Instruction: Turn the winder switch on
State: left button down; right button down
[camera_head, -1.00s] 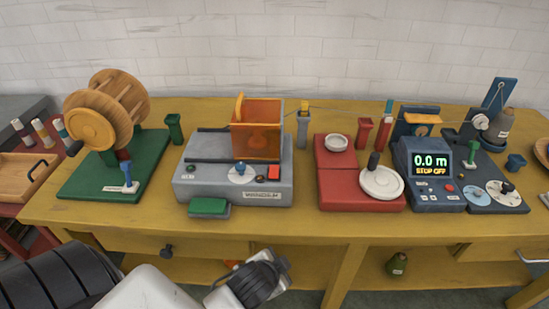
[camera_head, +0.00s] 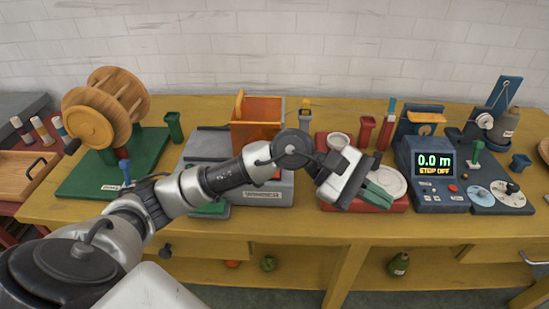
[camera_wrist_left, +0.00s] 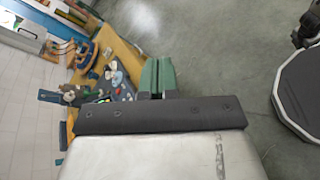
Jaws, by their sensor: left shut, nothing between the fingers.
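The grey winder (camera_head: 283,190) stands on the yellow table with a lettered label on its front and an orange box (camera_head: 258,115) on top. My left arm crosses in front of it and hides most of its front panel, so I cannot make out its switch. My left gripper (camera_head: 378,194) is to the right of the winder, in front of the white round plate on the red stand. Its green fingers are shut and empty, and also show in the left wrist view (camera_wrist_left: 157,77). My right gripper is not in view.
A blue counter box (camera_head: 433,165) reads "0.0 m" and "STOP OFF". The red stand (camera_head: 395,206) with a white plate (camera_head: 397,182) is beside the gripper. A wooden drum (camera_head: 90,128) on a green base is at left. Thin yarn runs above the table toward the right.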

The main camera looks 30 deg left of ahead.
pick_arm(q)
jog(key=w+a+r+m+t+y, duration=0.1)
jog(key=w+a+m+y, duration=0.2)
jog(key=a+y, duration=0.7)
jog(key=w+a+r+m+t+y, duration=0.1)
jog(key=w+a+m+y, duration=0.15)
jog(key=a+y, duration=0.85)
jog(key=w+a+f+h, duration=0.1)
jog(key=f, duration=0.3)
jog(key=w+a+f+h, duration=0.1)
jog(key=a+f, duration=0.1)
jog(key=f, duration=0.2)
jog(key=w+a+f+m+h, duration=0.1)
jog(key=a+f+h, duration=0.1)
jog(key=f, duration=0.3)
jog(key=shift+a, duration=0.25)
